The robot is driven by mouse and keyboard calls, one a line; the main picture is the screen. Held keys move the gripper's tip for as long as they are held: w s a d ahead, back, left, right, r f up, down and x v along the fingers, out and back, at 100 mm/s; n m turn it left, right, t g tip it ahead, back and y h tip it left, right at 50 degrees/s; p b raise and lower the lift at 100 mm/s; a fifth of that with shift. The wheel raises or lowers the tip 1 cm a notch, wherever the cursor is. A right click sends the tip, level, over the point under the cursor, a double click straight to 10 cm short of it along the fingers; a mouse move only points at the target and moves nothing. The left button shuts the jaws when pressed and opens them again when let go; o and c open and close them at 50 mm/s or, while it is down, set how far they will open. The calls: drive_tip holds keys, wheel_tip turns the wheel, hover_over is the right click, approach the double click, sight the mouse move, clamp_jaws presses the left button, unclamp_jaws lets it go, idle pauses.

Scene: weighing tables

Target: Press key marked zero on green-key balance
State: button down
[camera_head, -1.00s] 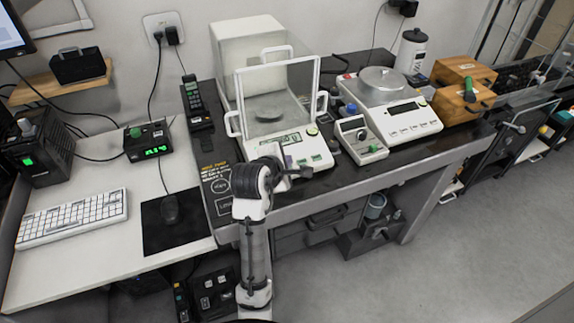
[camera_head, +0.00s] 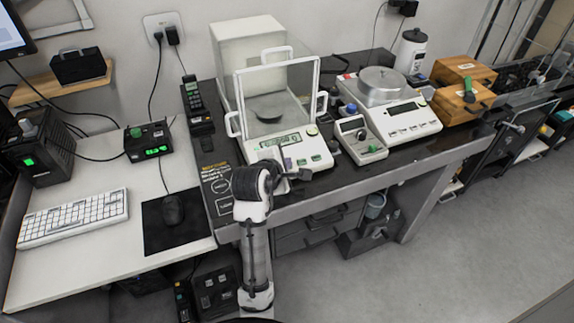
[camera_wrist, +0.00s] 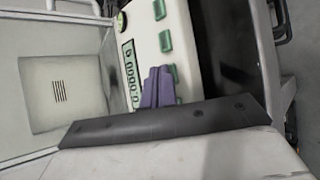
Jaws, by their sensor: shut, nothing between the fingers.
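The green-key balance (camera_head: 289,152) is the white one with the glass draft shield, on the dark bench. In the wrist view its panel (camera_wrist: 141,44) shows a lit display (camera_wrist: 131,75) reading about zero grams, with a row of green keys beside it. Two keys (camera_wrist: 165,41) are clear. Another key (camera_wrist: 173,73) is partly hidden by my fingers. The key markings are too small to read. My gripper (camera_wrist: 160,69) is shut and empty, its purple fingertips over the panel close to that partly hidden key. I cannot tell whether they touch it.
The glass draft shield (camera_head: 277,95) rises behind the panel. A small white instrument (camera_head: 359,138) and a second balance (camera_head: 398,118) stand to the right. A handset (camera_head: 193,96) is at the left. The floor (camera_head: 440,240) at the right front is clear.

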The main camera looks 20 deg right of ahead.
drive_tip(key=shift+f, duration=0.2)
idle(0.4)
drive_tip(key=shift+r, duration=0.1)
drive_tip(key=shift+s+r+p, duration=0.2)
drive_tip(key=shift+r+p, duration=0.45)
drive_tip(key=shift+p, duration=0.6)
drive_tip(key=r+p, duration=0.1)
drive_tip(key=s+r+p, duration=0.1)
drive_tip(key=r, duration=0.1)
drive_tip(key=r+p, duration=0.1)
drive_tip(key=shift+s+r+p, duration=0.25)
drive_tip(key=shift+r+p, duration=0.15)
